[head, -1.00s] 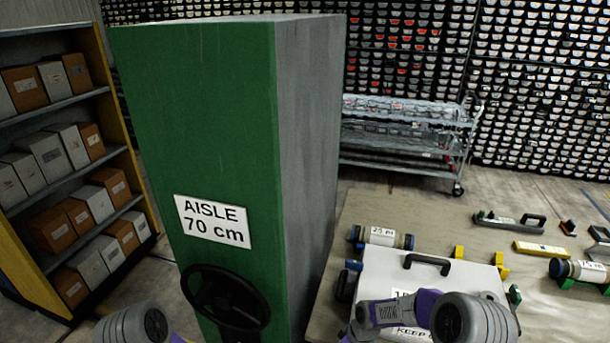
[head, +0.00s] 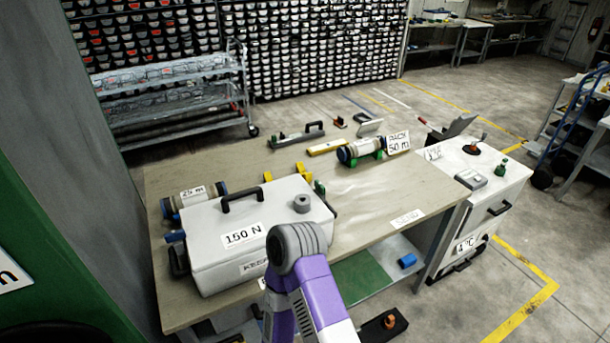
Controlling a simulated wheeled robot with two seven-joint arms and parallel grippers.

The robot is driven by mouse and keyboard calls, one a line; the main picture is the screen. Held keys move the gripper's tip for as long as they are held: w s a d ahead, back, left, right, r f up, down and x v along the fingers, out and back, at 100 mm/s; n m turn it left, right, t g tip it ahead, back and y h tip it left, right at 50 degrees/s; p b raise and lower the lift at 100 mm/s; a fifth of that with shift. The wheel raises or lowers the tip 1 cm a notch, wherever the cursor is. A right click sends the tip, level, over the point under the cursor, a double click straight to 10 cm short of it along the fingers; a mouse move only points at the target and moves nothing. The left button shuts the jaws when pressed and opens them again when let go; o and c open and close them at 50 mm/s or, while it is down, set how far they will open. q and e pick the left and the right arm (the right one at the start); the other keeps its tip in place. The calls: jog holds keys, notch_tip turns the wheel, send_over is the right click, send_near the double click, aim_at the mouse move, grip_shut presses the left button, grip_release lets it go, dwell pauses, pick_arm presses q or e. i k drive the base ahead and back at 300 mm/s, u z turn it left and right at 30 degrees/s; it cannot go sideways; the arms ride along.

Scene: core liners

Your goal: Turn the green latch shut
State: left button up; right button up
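A white box (head: 225,243) labelled "150 N" stands on the workbench, with a black handle on its lid. A small green part (head: 319,190) shows at the box's right end; it may be the green latch, but it is too small and partly hidden to tell how it is turned. A dark part (head: 178,262) sits on the box's left end. My purple and grey arm comes up from the bottom and covers part of the box's front. Neither of my grippers shows.
The workbench (head: 375,212) has bare room right of the box. A labelled core tube (head: 360,150) lies behind, and another (head: 192,197) lies behind the box's left. A white cabinet (head: 490,205) stands right. A green cabinet (head: 50,265) blocks the left.

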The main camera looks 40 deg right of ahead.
aim_at(322, 188)
jog(key=z, duration=0.95)
jog(key=k, duration=0.2)
jog(key=z, duration=0.85)
jog(key=i, duration=0.35)
jog(key=z, duration=1.45)
jog(key=i, duration=1.35)
jog(key=u, duration=2.85)
jog(key=i, duration=0.3)
jog(key=z, duration=0.1)
